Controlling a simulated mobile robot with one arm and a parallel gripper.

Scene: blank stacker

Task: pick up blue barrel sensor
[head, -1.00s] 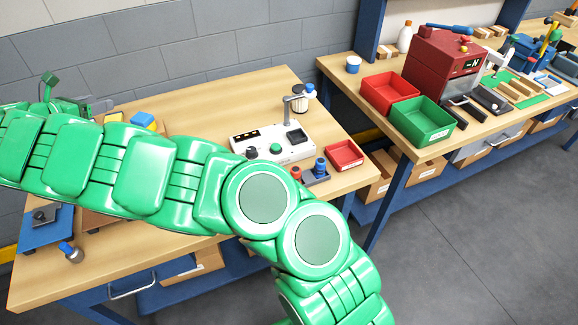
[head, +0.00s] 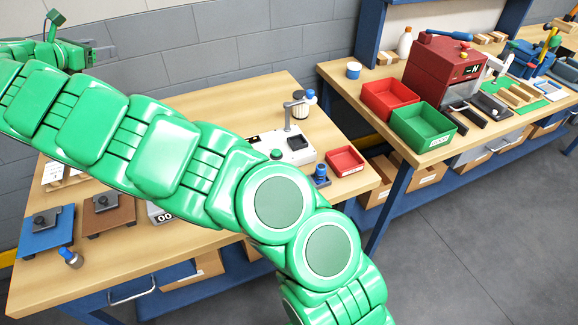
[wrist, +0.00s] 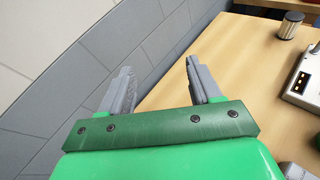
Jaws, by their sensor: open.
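A small blue barrel-shaped piece (head: 321,170), which looks like the blue barrel sensor, stands upright in a dark holder near the right end of the wooden bench. My gripper (head: 105,54) is raised at the upper left in front of the grey wall, far from the blue piece. In the wrist view my gripper (wrist: 158,66) has its grey fingers spread with nothing between them.
A white device (head: 297,150) with a tall post and a red tray (head: 345,160) flank the blue piece. Blue (head: 46,232) and brown (head: 108,213) fixtures stand at the left. A mesh canister (wrist: 290,25) stands at the bench's back. The wall is close to my gripper.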

